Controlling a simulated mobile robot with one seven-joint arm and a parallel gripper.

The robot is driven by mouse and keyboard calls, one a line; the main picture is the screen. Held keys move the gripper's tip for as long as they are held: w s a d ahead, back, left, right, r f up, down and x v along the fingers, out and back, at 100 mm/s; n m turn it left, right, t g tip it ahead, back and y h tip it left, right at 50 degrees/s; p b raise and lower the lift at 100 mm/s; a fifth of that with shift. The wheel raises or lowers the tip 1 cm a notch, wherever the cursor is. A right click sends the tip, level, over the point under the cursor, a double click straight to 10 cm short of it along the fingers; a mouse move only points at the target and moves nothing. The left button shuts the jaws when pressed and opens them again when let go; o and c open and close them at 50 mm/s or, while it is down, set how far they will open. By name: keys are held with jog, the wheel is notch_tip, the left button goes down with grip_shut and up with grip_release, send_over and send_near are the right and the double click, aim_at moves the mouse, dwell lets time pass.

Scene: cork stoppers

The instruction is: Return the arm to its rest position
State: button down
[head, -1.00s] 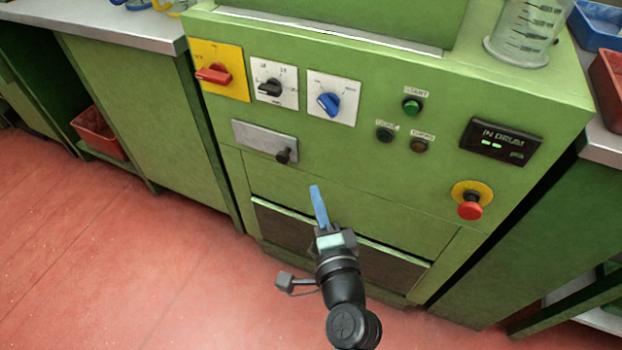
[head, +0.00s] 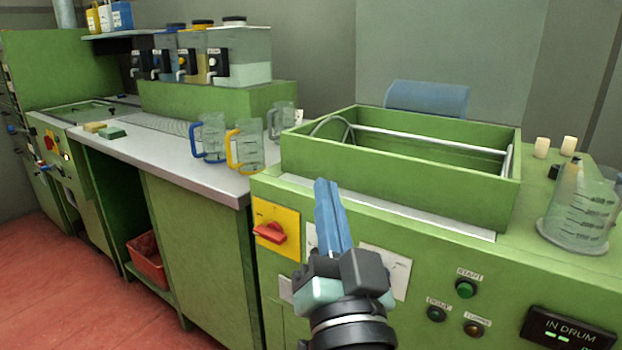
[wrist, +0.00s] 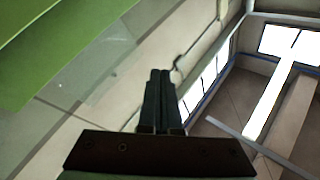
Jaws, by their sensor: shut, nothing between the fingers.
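My gripper (head: 332,190) is raised in front of the green machine (head: 268,189), its blue fingers pointing up and lying side by side. It is shut and empty, and it touches nothing that I can see.
The machine's open green tray (head: 400,155) lies behind my gripper. A clear measuring beaker (head: 580,215) stands on the right. Jugs with blue (head: 210,140) and yellow (head: 246,150) handles stand on the left bench. A red bin (head: 147,262) sits below. Floor at left is clear.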

jog(key=s+a+r+n+t+h, duration=0.1)
jog(key=s+r+n+t, duration=0.15)
jog(key=s+r, duration=0.55)
jog(key=s+a+r+n+t+h, duration=0.1)
jog(key=s+r+n+t, duration=0.2)
jog(key=r, duration=0.9)
notch_tip(320, 180, up, 32)
jog(key=m+p, duration=0.1)
jog(key=p, duration=3.1)
jog(key=shift+s+f, duration=0.15)
